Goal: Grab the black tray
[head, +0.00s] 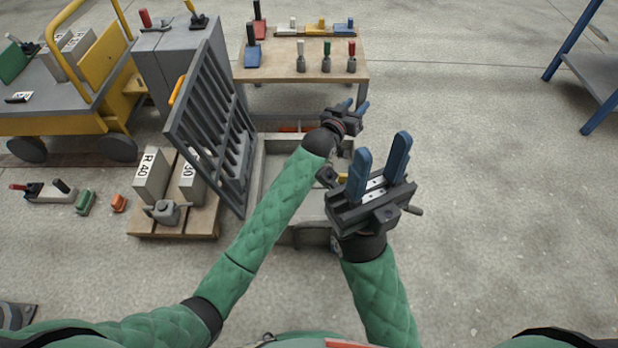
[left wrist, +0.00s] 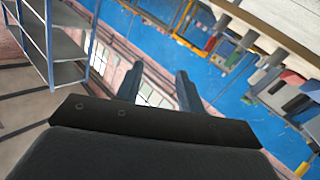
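I cannot make out a clear black tray in either view. My left gripper (head: 355,105) is the higher one in the head view, over the far right part of the open grey mould box (head: 273,165). In the left wrist view its two blue fingers (left wrist: 160,72) stand apart with nothing between them. My right gripper (head: 383,145) is nearer, in front of the box's right side, with its blue fingers apart and empty. A dark grey slotted panel (head: 212,125) stands tilted at the box's left side. My arms and grippers hide much of the box's inside.
A wooden-topped table (head: 280,70) with clamps and coloured handles stands behind the box. A pallet (head: 200,222) with grey blocks lies to the left, near a yellow cart (head: 60,125). A blue-framed shelf (head: 590,75) stands far right. The right floor is clear.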

